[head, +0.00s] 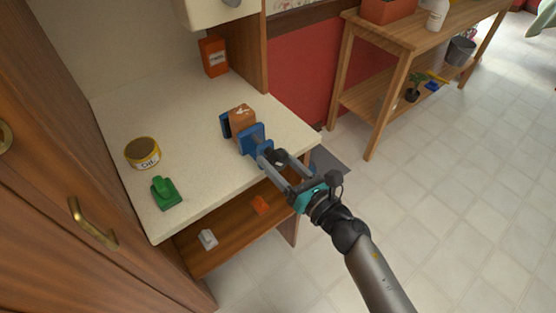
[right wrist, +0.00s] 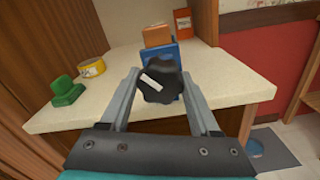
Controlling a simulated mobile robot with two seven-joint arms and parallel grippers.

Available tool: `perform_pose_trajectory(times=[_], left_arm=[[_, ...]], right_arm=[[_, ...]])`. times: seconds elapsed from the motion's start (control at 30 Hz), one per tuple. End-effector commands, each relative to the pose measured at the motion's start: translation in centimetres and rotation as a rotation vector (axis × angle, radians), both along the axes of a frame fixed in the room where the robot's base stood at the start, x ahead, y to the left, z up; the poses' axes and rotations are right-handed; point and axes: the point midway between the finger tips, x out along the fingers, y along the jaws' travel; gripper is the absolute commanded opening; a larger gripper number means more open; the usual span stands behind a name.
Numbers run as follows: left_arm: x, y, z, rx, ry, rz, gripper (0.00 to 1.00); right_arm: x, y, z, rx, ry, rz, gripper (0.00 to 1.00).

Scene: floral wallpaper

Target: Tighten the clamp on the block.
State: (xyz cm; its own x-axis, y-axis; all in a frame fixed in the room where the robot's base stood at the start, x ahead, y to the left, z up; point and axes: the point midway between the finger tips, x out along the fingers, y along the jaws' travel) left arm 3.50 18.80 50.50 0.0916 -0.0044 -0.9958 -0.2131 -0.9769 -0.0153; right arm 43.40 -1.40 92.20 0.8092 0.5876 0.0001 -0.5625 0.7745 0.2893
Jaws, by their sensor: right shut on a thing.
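A blue clamp (head: 250,138) stands on the pale counter near its front right corner. A brown block (head: 241,119) sits between its blue jaws; whether both jaws touch the block I cannot tell. The clamp's black knob (right wrist: 160,82) faces my right gripper and has a white mark on it. My right gripper (head: 271,159) is shut on the knob, one finger on each side, and it also shows in the right wrist view (right wrist: 160,88). In that view the knob hides part of the blue clamp (right wrist: 168,56), and the block (right wrist: 157,36) shows above. My left gripper is not in view.
The counter (head: 205,167) also holds a yellow tin (head: 142,153), a green object (head: 165,193) and an orange-red box (head: 213,57). A shelf below (head: 228,233) carries small grey and orange items. A wooden rack (head: 385,85) stands at the right beyond open floor.

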Motion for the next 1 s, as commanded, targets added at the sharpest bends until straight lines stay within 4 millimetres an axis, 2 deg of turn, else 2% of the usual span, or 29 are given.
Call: perform_pose_trajectory(times=[0.37,1.0], left_arm=[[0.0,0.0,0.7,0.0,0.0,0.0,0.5],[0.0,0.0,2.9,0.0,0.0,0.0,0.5]], right_arm=[[0.0,0.0,0.1,0.148,0.108,0.0,0.07],[-0.1,0.1,0.2,0.635,0.464,0.0,0.07]])
